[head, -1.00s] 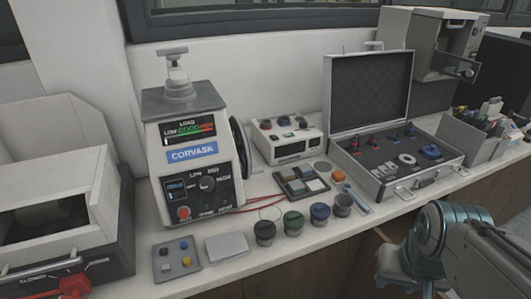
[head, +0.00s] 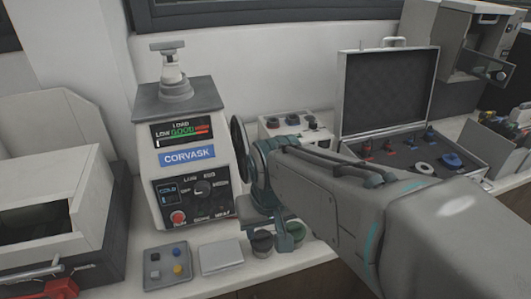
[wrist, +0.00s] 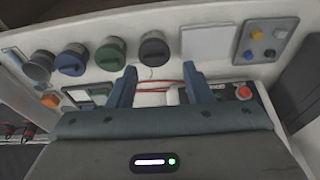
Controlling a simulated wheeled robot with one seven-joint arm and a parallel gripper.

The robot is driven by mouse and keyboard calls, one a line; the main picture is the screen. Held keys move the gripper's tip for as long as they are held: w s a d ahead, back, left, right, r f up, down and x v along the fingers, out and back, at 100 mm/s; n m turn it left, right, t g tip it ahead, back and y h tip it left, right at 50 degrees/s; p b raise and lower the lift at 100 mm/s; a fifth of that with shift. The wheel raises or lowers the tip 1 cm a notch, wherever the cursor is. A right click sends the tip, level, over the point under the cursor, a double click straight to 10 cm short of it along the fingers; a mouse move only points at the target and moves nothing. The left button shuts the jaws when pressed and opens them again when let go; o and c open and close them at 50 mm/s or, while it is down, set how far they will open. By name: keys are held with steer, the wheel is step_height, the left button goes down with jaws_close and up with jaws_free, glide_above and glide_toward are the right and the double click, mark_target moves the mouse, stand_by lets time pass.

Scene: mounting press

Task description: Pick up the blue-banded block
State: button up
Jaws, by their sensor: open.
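A dark pot with a blue top (wrist: 72,60) is the only blue-topped pot in the wrist view. It stands left of a green-topped pot (wrist: 110,54), and I see no separate band on it. My arm hides it in the head view. My gripper (wrist: 146,72) is open, with nothing between its two blue-grey fingers. No contact with any pot is visible.
The CORVASK press (head: 186,155) stands just left of my gripper. A small tray with coloured knobs (head: 171,262) and a flat pale plate (head: 221,256) lie in front of it. An open case (head: 476,178) stands to the right.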

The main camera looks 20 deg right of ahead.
steer(key=w+d+r+m+g+y+p, duration=0.1)
steer(key=w+d+r+m+p, duration=0.15)
steer(key=w+d+m, duration=0.5)
steer(key=w+d+r+m+g+y+p, duration=0.15)
steer(key=w+d+r, duration=0.3)
steer(key=w, duration=0.55)
steer(key=w+d+f+m+y+p, duration=0.1)
steer(key=w+d+f+m, duration=0.2)
steer(key=d, duration=0.4)
steer(key=w+d+f+m+p, duration=0.2)
steer(key=d+f+m, duration=0.1)
steer(key=d, duration=0.4)
steer(key=w+d+f+m+y+p, duration=0.1)
steer(key=w+d+f+m, duration=0.15)
steer(key=d, duration=0.45)
steer(key=x, duration=0.5)
steer(key=p+x, duration=0.1)
steer(key=x, duration=0.1)
steer(key=shift+w+a+f, duration=0.15)
steer(key=shift+a+f, duration=0.1)
steer(key=shift+a, duration=0.15)
steer(key=shift+p+x, duration=1.1)
steer(key=shift+x, duration=1.65)
steer(key=shift+w, duration=0.1)
steer(key=c, duration=0.9)
steer(key=shift+r, duration=0.1)
steer(key=shift+c, duration=0.2)
